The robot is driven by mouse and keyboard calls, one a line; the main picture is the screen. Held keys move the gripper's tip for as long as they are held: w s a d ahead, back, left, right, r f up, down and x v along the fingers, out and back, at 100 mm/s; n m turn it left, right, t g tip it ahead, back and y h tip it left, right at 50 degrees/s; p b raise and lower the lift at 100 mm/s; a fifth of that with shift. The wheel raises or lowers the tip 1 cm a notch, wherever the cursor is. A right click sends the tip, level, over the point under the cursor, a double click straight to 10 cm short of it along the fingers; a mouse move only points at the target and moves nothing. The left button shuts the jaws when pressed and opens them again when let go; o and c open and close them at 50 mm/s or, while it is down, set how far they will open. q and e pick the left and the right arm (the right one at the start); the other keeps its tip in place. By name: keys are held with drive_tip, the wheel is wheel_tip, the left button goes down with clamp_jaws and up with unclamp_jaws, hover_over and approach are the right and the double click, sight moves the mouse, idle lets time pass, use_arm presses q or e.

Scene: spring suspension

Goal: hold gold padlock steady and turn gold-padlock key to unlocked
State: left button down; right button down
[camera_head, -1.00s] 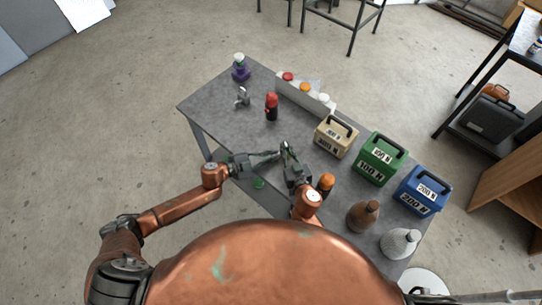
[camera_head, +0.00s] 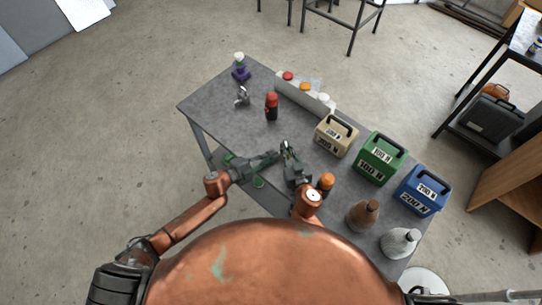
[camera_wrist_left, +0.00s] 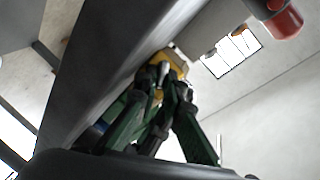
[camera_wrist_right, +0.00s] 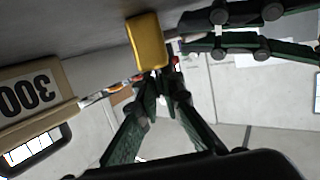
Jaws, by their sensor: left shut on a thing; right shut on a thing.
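The gold padlock (camera_wrist_right: 147,42) shows in the right wrist view as a yellow block just beyond my right fingertips. My right gripper (camera_head: 286,148) is shut at its lower edge. My left gripper (camera_head: 277,156) is shut close beside it, its fingers reaching to the padlock's right side in the right wrist view (camera_wrist_right: 181,40). In the left wrist view, part of the yellow padlock (camera_wrist_left: 180,63) shows behind the crowded fingertips, with a small silvery piece among them. The key is mostly hidden by the fingers, and its turn angle cannot be told.
A beige box (camera_head: 333,140), a green box (camera_head: 379,160) and a blue box (camera_head: 420,192) line the table's right side. A red-topped bottle (camera_head: 271,107) stands beyond the grippers. An orange-topped item (camera_head: 326,181) is close to my right arm.

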use_arm(q)
drive_tip(key=shift+s+m+t, duration=0.1)
drive_tip(key=shift+m+t, duration=0.2)
drive_tip(key=shift+m, duration=0.3)
drive_tip(key=shift+f, duration=0.1)
drive_tip(key=c, duration=2.3)
unclamp_jaws()
